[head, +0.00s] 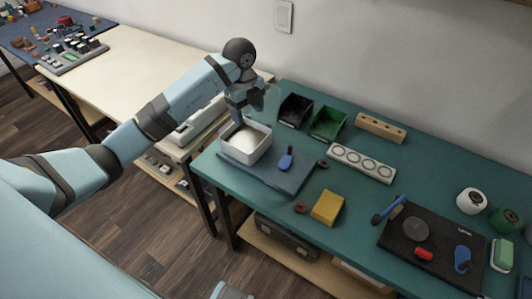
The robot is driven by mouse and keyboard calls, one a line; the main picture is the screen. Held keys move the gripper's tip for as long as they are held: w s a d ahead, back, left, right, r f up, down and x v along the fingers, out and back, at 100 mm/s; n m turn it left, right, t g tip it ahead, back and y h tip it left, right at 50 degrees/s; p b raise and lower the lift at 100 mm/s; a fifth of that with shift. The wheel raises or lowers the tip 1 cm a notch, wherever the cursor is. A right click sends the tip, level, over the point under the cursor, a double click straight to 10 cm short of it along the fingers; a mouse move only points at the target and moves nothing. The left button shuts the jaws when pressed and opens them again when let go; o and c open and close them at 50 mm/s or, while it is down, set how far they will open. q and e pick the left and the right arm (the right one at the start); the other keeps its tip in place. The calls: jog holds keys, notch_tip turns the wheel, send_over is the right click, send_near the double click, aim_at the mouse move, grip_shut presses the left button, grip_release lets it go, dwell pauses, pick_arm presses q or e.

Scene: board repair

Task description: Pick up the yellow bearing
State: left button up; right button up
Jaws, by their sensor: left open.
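My left arm reaches in from the left to the back left of the green table (360,215). My left gripper (240,117) points down, open, just above the back edge of a white square bin (247,157). The bin has a pale inside, and I cannot make out any small part in it. The only plainly yellow thing is a yellow block (327,207) near the table's front edge, well to the right of the gripper. It looks like a block, and I cannot tell it as a bearing. My right gripper is not in view.
A blue-handled tool (286,160) lies on a dark mat (262,178) by the bin. Black (294,111) and green (327,123) bins stand behind. A white holder with round recesses (362,164) sits mid-table. A black board (434,258) with parts lies at right.

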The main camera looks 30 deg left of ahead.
pick_arm(q)
send_over(247, 143)
jog(key=shift+n+y, duration=0.3)
jog(key=shift+y, duration=0.1)
notch_tip(247, 143, down, 8)
jog(key=shift+s+d+r+b, duration=0.1)
jog(key=shift+s+d+b, duration=0.05)
jog(key=shift+b, duration=0.15)
jog(key=shift+f, duration=2.75)
jog(key=c, duration=1)
jog(key=shift+r, duration=0.1)
notch_tip(247, 143, up, 20)
jog(key=shift+p, duration=0.95)
